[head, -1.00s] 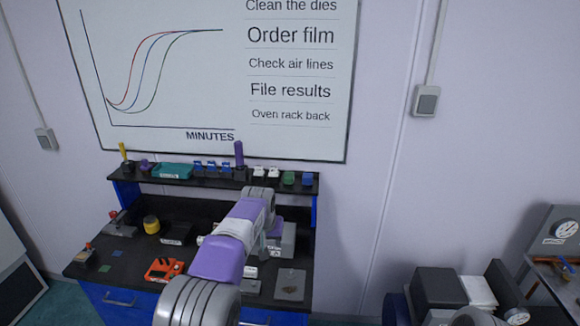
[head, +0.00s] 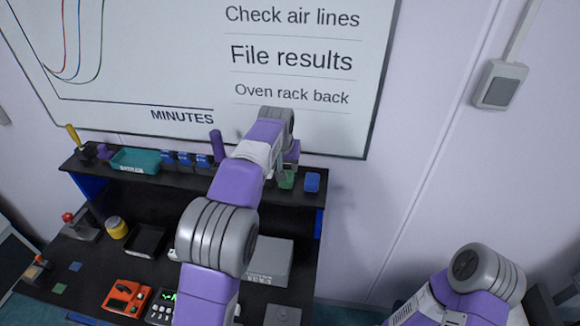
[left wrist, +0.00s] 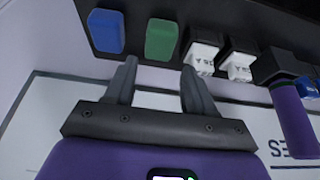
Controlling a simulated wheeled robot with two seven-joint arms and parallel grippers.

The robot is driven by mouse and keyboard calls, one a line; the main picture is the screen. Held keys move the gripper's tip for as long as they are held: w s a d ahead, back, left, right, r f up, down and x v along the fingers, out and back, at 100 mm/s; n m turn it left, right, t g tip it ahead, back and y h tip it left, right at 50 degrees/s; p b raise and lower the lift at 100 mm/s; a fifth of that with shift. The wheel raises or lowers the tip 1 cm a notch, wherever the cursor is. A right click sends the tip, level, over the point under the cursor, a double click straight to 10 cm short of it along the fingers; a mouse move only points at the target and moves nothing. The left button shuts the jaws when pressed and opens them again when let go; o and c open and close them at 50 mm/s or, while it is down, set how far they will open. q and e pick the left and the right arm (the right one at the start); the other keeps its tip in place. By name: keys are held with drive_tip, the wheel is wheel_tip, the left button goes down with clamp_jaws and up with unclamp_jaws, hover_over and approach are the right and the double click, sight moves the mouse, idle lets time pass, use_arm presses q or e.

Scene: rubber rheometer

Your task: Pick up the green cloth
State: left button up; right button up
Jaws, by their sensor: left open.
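The green cloth (head: 286,180) is a small folded block on the right part of the black wall shelf, partly behind my left gripper in the head view. In the left wrist view the green cloth (left wrist: 161,39) lies just beyond the fingertips, between the lines of the two fingers. My left gripper (left wrist: 158,66) is open with nothing between its fingers; in the head view it (head: 282,170) is at the shelf beside the cloth. A blue block (head: 312,182), like a cloth, sits right of the green one. My right gripper is not in view.
The black shelf (head: 180,180) also holds white boxes (left wrist: 205,52), a purple cylinder (head: 217,146) and a teal tray (head: 135,160). Below is a black bench with an orange device (head: 127,295) and a grey box (head: 265,262). The whiteboard (head: 300,120) is behind.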

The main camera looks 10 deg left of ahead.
use_arm(q)
drive_tip(key=shift+x, duration=0.95)
drive_tip(key=p+x, duration=0.1)
drive_tip(key=x, duration=0.3)
drive_tip(key=shift+f, duration=0.3)
drive_tip(key=shift+w+f, duration=0.15)
drive_tip(key=shift+f, duration=0.1)
drive_tip(key=shift+c, duration=0.4)
drive_tip(key=c, duration=0.6)
wheel_tip(320, 180, up, 10)
drive_tip(key=p, duration=0.1)
